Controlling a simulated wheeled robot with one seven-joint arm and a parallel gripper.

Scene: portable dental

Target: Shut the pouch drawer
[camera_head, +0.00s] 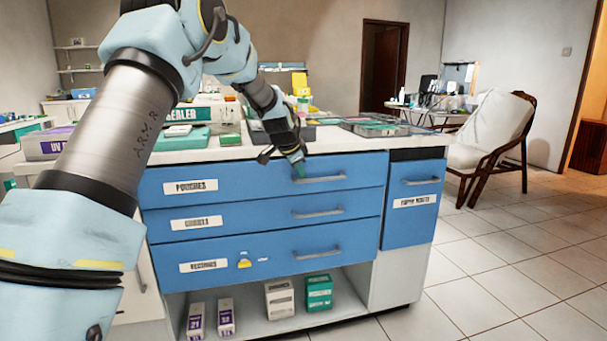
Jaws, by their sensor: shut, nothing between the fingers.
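The pouch drawer (245,187) is the top blue drawer of the cabinet, with a white label that seems to read "POUCHES" and a grey bar handle (322,179). Its front looks about level with the drawers below; I cannot tell whether a small gap is left. My gripper (300,172) is shut and empty. It points down in front of the drawer's upper edge, near the left end of the handle. Whether the fingertips touch the drawer front or handle cannot be told.
Two more blue drawers, the middle one (262,217) and the lower one (290,257), sit below. A narrow blue door (413,220) is at right. Boxes stand on the open bottom shelf (255,325). The countertop (385,142) holds trays and boxes. Tiled floor (510,260) is free at right.

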